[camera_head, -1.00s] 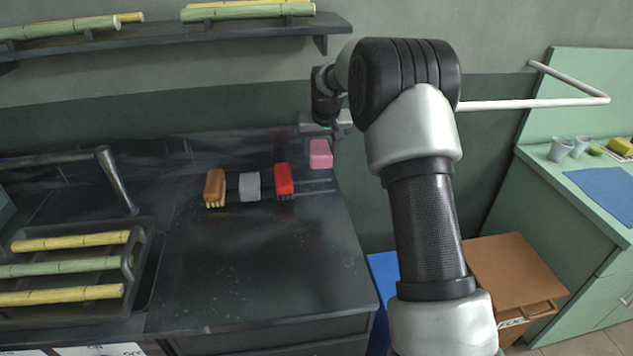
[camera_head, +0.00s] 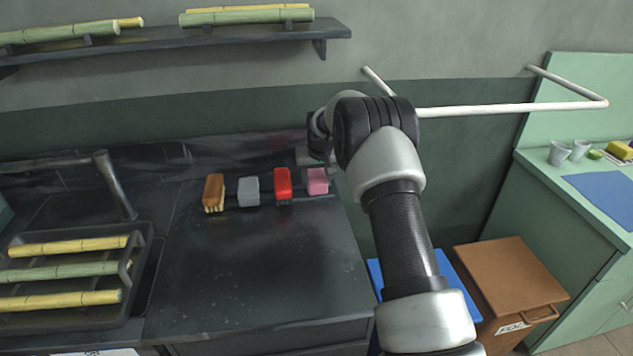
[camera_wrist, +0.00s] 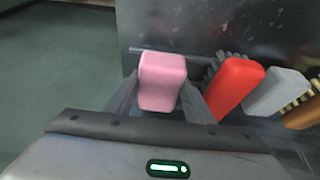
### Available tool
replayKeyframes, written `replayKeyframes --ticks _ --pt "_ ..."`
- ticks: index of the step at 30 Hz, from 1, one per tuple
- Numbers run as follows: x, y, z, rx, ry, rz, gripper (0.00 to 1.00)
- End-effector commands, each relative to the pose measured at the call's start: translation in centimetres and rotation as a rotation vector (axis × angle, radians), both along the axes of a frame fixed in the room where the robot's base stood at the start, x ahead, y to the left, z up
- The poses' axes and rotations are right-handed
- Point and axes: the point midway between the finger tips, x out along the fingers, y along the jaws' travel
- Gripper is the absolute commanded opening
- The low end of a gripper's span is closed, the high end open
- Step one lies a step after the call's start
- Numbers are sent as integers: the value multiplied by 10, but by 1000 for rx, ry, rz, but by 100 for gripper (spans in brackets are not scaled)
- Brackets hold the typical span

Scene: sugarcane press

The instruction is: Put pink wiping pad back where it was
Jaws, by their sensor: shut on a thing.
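The pink wiping pad (camera_head: 317,181) is at the right end of a row on the dark counter, just right of the red brush (camera_head: 283,180). In the wrist view the pink pad (camera_wrist: 161,81) sits between the two fingers of my gripper (camera_wrist: 160,98), which is shut on it. The red brush (camera_wrist: 233,87) is close beside my finger there. I cannot tell whether the pad touches the counter. In the head view my gripper is mostly hidden behind my arm and the pad.
The grey pad (camera_head: 248,191) and the brown brush (camera_head: 214,192) continue the row to the left. A rack with cane pieces (camera_head: 140,262) stands at the counter's left. The front of the dark counter (camera_head: 265,270) is clear. A brown bin (camera_head: 512,275) stands on the floor at right.

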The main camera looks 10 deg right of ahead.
Motion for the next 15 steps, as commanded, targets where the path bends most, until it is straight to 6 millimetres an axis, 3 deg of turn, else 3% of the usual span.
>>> replayKeyframes --ticks 15 --pt "0 0 -11 0 -1 0 27"
